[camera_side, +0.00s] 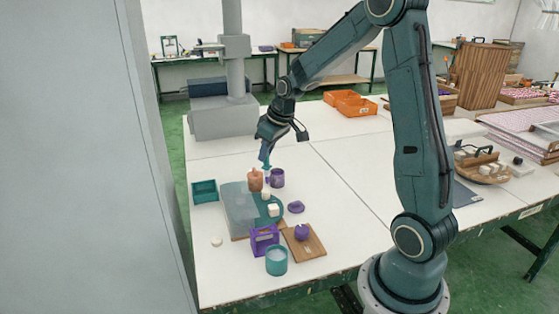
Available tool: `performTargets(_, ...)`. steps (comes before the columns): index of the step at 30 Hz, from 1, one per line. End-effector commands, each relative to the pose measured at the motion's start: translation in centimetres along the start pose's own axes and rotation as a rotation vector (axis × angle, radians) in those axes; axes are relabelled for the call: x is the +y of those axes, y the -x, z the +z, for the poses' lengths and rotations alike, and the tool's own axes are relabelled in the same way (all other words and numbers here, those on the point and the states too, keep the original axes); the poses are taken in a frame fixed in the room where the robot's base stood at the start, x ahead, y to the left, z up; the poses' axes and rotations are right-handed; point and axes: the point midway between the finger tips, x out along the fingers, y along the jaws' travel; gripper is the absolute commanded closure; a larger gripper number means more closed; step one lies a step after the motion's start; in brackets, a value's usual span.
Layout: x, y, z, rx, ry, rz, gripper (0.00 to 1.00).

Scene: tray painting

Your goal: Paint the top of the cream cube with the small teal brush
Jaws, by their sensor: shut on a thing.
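My gripper (267,148) points down above the back of the cluster of items on the white table. It is shut on a thin teal piece that looks like the small teal brush (265,160), whose lower end is just above the copper-brown pot and purple mug. The brush is too small here to tell its bristles. A cream cube (274,210) sits on a round teal piece at the right of a grey tray (238,208). Another small cream block (266,195) lies just behind it. The gripper is behind and above both, apart from them.
A copper-brown pot (255,181) and purple mug (277,178) stand behind the cubes. Around the tray are a teal box (203,192), purple disc (296,207), purple holder (263,241), teal cup (276,262) and wooden board (314,246).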

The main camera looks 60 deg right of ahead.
Motion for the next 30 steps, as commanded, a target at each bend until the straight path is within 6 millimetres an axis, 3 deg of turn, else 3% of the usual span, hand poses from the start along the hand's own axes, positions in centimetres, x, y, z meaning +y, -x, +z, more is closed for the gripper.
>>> performTargets(6,2.4,0.4,1.0,0.02,-0.008,-0.008,1.0)
performTargets(15,2.0,-3.7,2.4,0.018,-0.005,-0.01,1.0)
performTargets(30,2.0,-4.7,2.8,0.019,-0.005,-0.008,1.0)
